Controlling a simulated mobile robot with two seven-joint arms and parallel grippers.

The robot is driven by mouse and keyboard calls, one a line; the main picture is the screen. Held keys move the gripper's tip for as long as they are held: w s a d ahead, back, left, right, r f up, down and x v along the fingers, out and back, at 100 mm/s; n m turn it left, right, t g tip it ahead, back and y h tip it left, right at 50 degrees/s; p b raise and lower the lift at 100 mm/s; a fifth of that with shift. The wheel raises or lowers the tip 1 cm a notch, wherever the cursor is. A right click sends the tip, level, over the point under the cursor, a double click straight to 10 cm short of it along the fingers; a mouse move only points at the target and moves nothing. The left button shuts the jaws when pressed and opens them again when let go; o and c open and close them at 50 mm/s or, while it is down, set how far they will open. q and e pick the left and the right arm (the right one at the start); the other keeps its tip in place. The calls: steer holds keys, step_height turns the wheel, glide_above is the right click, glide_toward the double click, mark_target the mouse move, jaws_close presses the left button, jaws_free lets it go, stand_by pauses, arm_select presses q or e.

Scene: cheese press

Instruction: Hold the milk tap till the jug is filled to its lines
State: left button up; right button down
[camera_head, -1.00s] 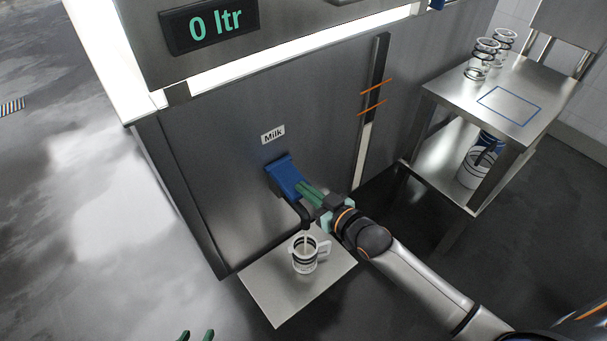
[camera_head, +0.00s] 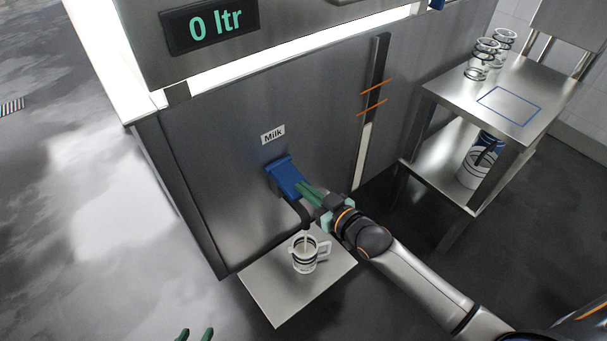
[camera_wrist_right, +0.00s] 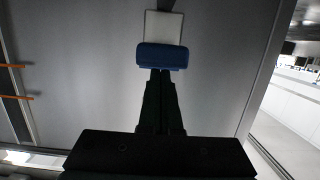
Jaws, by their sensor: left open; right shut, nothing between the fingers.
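The blue milk tap lever (camera_head: 285,179) sits on the steel machine front, under the "Milk" label (camera_head: 273,134). My right gripper (camera_head: 304,189) is shut and empty, its green fingertips against the lever. The lever also shows in the right wrist view (camera_wrist_right: 162,56), just beyond the fingers (camera_wrist_right: 159,84). The white jug (camera_head: 304,257) with black lines stands upright on the steel drip shelf (camera_head: 278,299) under the dark spout (camera_head: 304,216). A pale milk stream runs into it. The milk level inside is too small to judge. My left gripper (camera_head: 194,334) is open and empty at the bottom edge.
The display (camera_head: 210,25) reads 0 ltr. A sight gauge (camera_head: 370,115) with two orange marks is on the machine. At right, a steel table (camera_head: 465,88) holds clear jars (camera_head: 483,60) and a blue outlined square; a white bucket (camera_head: 472,170) stands on its lower shelf.

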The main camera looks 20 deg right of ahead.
steer(key=shift+s+a+f, duration=0.1)
steer(key=shift+s+f, duration=0.1)
steer(key=shift+f, duration=0.25)
stand_by(0.3)
step_height(320, 180, up, 5)
steer(key=p, duration=0.5)
arm_select(q)
steer(key=r, duration=0.3)
steer(key=s+d+r, duration=0.1)
steer(key=shift+d+r+p, duration=0.1)
steer(key=shift+r+p, duration=0.1)
steer(key=shift+p, duration=0.15)
arm_select(e)
steer(key=f+v, duration=0.2)
steer(key=v, duration=0.8)
steer(key=shift+s+d, duration=0.25)
steer(key=shift+s, duration=0.05)
steer(key=shift+r, duration=0.15)
